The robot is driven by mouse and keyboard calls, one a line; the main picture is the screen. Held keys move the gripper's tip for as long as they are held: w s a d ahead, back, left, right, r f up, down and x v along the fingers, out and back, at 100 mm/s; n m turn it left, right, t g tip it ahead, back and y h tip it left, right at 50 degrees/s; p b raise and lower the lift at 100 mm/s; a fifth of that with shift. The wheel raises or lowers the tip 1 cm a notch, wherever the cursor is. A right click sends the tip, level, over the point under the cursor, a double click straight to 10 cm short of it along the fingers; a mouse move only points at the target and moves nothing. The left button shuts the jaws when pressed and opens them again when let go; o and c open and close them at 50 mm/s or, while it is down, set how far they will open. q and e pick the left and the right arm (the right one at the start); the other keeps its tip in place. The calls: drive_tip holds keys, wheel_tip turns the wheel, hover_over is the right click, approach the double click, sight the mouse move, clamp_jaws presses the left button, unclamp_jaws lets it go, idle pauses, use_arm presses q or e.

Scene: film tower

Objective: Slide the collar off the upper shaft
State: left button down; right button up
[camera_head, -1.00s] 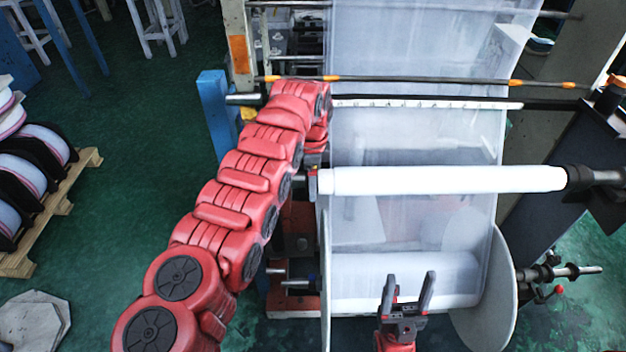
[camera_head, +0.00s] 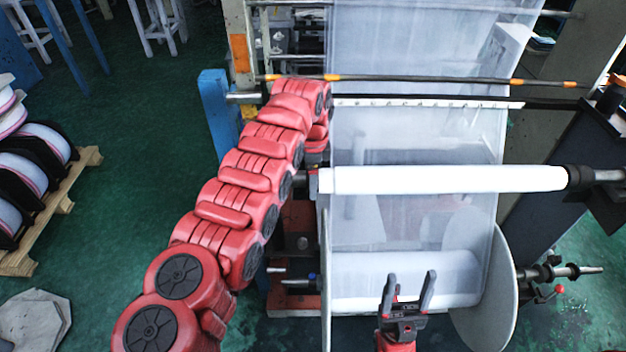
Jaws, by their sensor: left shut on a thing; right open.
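The upper shaft (camera_head: 606,175) runs across the machine and carries a white roll (camera_head: 445,179). A black collar-like piece (camera_head: 579,177) sits at the roll's right end. My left gripper (camera_head: 312,183) is at the roll's left end, mostly hidden behind my red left arm. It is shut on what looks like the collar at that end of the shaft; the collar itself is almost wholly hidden. My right gripper (camera_head: 408,290) is open and empty, its fingers pointing up, in front of the lower film roll (camera_head: 400,275).
Clear film (camera_head: 415,130) hangs behind the upper shaft. Pale round discs (camera_head: 490,285) flank the lower roll. A blue post (camera_head: 217,120) stands left of the machine beside my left arm. A pallet (camera_head: 60,205) with reels lies far left. The green floor between is free.

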sight(292, 181)
use_arm(q)
drive_tip(key=shift+a, duration=0.3)
drive_tip(key=a, duration=0.4)
drive_tip(key=shift+a, duration=0.35)
drive_tip(key=shift+a+f, duration=0.1)
drive_tip(key=shift+a, duration=0.2)
drive_tip(key=a+b, duration=0.3)
drive_tip(key=a, duration=0.1)
drive_tip(key=shift+a, duration=0.4)
drive_tip(key=a, duration=0.5)
drive_tip(key=shift+a+r, duration=0.15)
drive_tip(key=shift+r, duration=0.05)
drive_tip(key=shift+a, duration=0.1)
drive_tip(key=shift+a+b, duration=0.35)
drive_tip(key=shift+b, duration=0.05)
